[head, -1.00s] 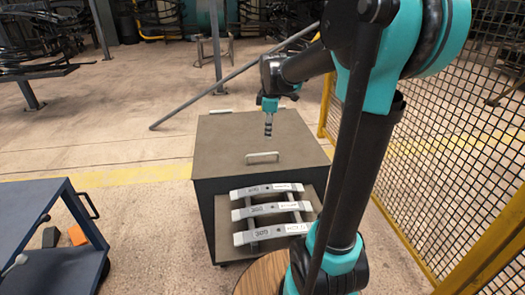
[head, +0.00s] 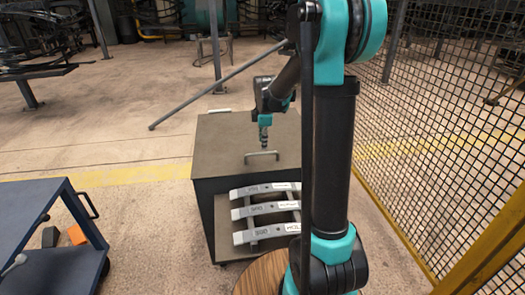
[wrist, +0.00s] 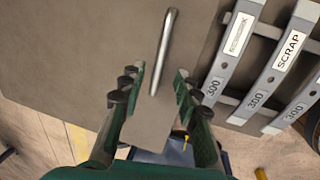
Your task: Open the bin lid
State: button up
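The bin (head: 205,222) is a dark box with a flat grey-brown lid (head: 218,140), which lies closed on it. A pale bar handle (head: 262,154) stands near the lid's front edge. In the wrist view the handle (wrist: 165,50) runs lengthwise, with its lower end between the finger tips. My gripper (head: 264,144) is just above and behind the handle in the head view. In the wrist view my gripper (wrist: 155,90) is open, with a finger on each side and a gap to the handle. I cannot tell whether it touches the lid.
A front shelf on the bin carries grey curved spring leaves (head: 265,211) with labels, one reading SCRAP. A blue cart (head: 35,215) stands at the left. A yellow-framed mesh fence (head: 440,130) closes off the right.

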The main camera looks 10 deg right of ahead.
aim_at(262, 154)
jog(key=f, duration=0.3)
jog(key=w+f, duration=0.1)
jog(key=f, duration=0.1)
jog(key=shift+f, duration=0.3)
grip_shut()
